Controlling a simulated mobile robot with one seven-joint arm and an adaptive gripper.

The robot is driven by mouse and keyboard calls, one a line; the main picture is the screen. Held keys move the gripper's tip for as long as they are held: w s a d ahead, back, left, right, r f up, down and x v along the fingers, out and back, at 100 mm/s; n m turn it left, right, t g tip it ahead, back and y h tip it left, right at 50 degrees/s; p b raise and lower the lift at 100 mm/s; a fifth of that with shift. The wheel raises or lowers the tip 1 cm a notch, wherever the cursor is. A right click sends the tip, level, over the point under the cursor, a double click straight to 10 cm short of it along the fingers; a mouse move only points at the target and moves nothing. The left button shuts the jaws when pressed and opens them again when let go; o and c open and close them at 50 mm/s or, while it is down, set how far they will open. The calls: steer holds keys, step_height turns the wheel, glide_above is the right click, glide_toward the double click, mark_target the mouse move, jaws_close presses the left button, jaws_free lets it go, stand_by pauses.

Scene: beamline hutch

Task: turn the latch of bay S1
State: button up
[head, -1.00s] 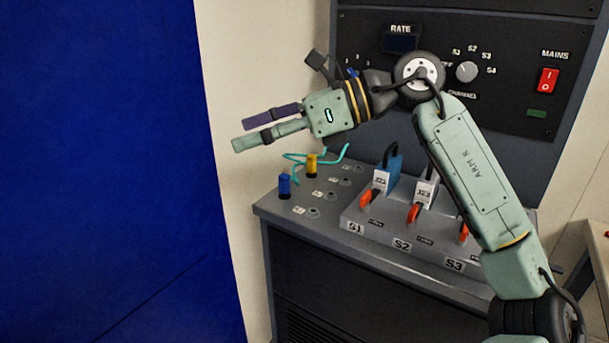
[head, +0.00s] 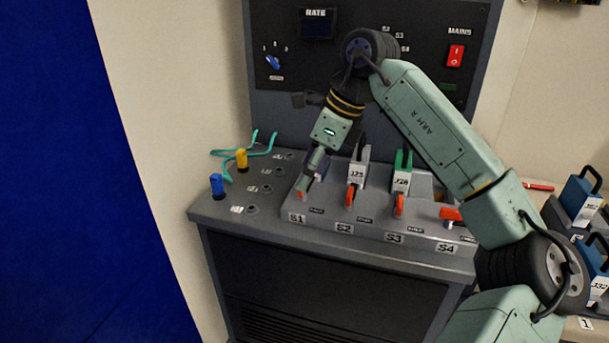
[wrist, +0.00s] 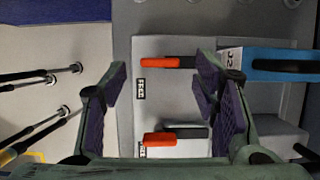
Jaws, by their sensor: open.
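My gripper (head: 306,182) is open and points down over bay S1, whose label (head: 297,218) shows in front of it. In the wrist view its two fingertips (wrist: 162,86) are apart, with nothing held between them. The S1 latch (wrist: 157,62) is an orange handle, lying across the picture in the space beyond and between the fingertips. A blue module (wrist: 275,65) stands behind it in line. I cannot tell whether a finger touches the latch. In the head view my gripper mostly hides this latch and module.
The S2 latch (head: 349,197), below the grey module (head: 358,168), and the S3 latch (head: 400,205), by a green module (head: 404,160), are close on the right. Blue (head: 217,186) and yellow (head: 241,159) plugs with teal cables stand left.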

steer(key=shift+x, duration=1.3)
steer(key=shift+c, duration=0.4)
steer(key=c, duration=1.1)
